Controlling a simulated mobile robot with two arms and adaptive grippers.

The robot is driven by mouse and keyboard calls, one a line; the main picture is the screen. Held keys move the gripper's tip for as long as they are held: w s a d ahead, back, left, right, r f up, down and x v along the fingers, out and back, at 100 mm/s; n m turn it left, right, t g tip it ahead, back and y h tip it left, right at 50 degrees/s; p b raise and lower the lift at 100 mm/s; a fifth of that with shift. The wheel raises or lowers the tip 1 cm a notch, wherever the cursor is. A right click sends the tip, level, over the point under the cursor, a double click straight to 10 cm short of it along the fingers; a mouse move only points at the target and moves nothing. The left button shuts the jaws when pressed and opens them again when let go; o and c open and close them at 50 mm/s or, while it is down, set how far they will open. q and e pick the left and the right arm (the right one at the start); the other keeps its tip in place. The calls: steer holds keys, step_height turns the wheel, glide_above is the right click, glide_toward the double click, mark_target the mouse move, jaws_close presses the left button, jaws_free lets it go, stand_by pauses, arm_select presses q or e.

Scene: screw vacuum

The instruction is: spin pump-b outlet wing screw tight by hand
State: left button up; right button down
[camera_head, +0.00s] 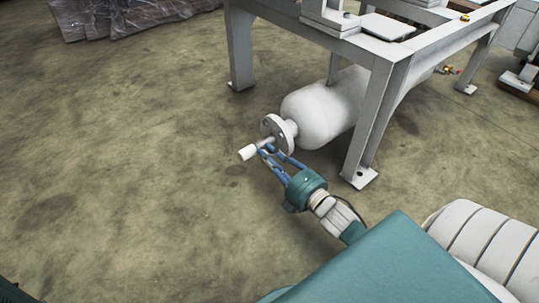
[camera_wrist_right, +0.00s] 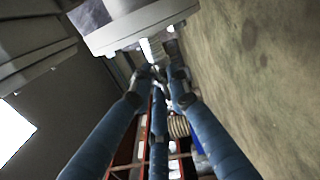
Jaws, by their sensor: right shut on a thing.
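My right gripper (camera_head: 266,150) reaches up from the lower right with blue fingers closed at the outlet fitting. In the right wrist view, its fingers (camera_wrist_right: 160,76) converge on a small pale piece, which I take for the wing screw; the fingertips mostly hide it. A white cylindrical stub (camera_head: 248,152) sticks out just left of the fingertips. Behind them is a round grey flange (camera_head: 280,131) with bolt holes, on the end of a white rounded vessel (camera_head: 318,112). How tight the screw is cannot be told. My left gripper is not in view.
A grey steel frame stands over the vessel, with a leg (camera_head: 367,130) close right of my right gripper and another leg (camera_head: 239,50) behind. A dark wrapped bundle (camera_head: 130,14) lies at the back left. The concrete floor (camera_head: 110,150) at left is clear.

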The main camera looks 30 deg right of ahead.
steer(key=shift+r+m+p, duration=0.1)
steer(key=shift+m+p, duration=1.9)
steer(key=shift+p, duration=1.05)
steer(key=shift+f+m+p, duration=0.2)
steer(key=shift+m+p, duration=1)
steer(key=shift+p, duration=0.05)
steer(key=shift+s+f+m+p, duration=0.1)
steer(key=shift+f+m+p, duration=0.05)
steer(key=shift+m+p, duration=0.3)
steer(key=shift+f, duration=0.1)
steer(key=c, duration=1.7)
jaws_free()
